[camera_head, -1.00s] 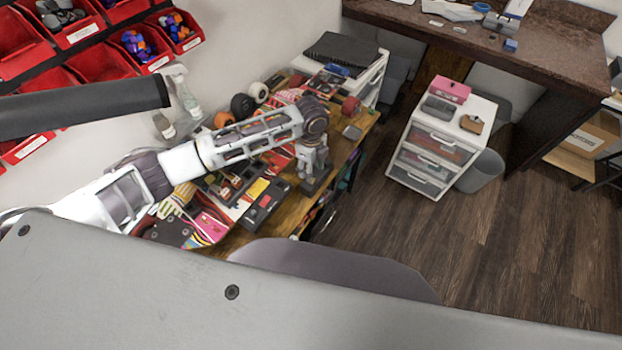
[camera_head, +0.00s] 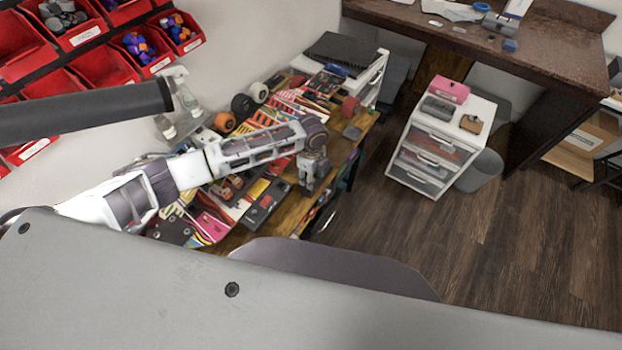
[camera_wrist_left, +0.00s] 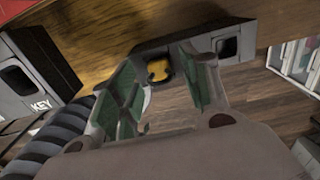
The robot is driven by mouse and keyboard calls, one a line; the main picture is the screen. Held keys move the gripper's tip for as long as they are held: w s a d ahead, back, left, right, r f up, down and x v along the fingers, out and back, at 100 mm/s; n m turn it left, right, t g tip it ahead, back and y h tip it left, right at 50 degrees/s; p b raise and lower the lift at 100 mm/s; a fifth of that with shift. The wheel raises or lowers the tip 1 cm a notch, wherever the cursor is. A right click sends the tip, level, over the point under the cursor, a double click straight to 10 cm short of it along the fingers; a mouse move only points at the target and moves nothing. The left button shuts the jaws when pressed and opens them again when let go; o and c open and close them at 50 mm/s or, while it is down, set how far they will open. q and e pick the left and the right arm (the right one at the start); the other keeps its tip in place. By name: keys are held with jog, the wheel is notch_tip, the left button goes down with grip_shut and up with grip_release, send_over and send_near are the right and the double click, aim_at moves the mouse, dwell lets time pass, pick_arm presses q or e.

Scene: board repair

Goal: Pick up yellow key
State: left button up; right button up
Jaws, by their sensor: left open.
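In the left wrist view, a small yellow piece (camera_wrist_left: 158,70), likely the yellow key, shows in a dark recess of a grey block (camera_wrist_left: 195,47) at the wooden table's edge. My left gripper (camera_wrist_left: 172,78) is open, its green-padded fingers on either side of the yellow piece. I cannot tell whether they touch it. In the head view my left gripper (camera_head: 313,178) points down over the table's right edge, and the key cannot be made out there. My right gripper is not in view.

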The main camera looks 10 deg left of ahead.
pick_arm(q)
jog(key=shift+c, duration=0.2)
grip_shut()
jog(key=shift+r, duration=0.1)
jog(key=shift+r+b, duration=0.55)
jog(key=shift+r, duration=4.4)
